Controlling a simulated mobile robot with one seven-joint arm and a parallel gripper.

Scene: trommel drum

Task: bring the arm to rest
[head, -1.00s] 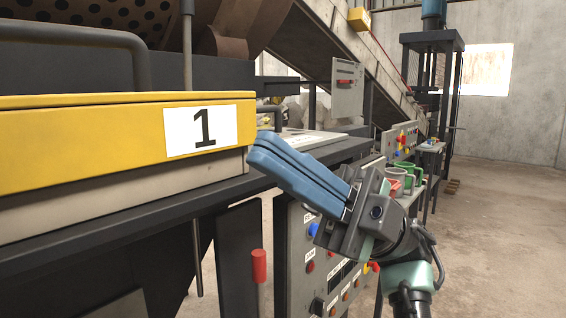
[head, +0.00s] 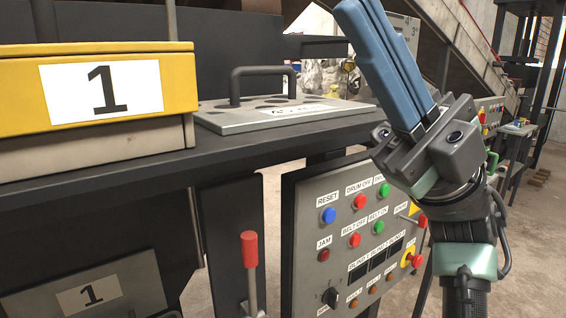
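My gripper (head: 362,10) is at the right of the head view, raised in front of the machine. Its two long blue fingers point up and slightly left and lie close against each other. I see nothing held between them. My forearm runs down from it to the bottom edge and covers part of the control panel's right side. The gripper appears clear of the things around it.
A yellow-topped box (head: 25,97) marked 1 stands on the dark ledge (head: 90,176). Beside it lies a grey handled plate (head: 225,121). Below are a button panel (head: 310,215) and a red-handled lever (head: 249,250). Open floor (head: 555,220) shows at the right.

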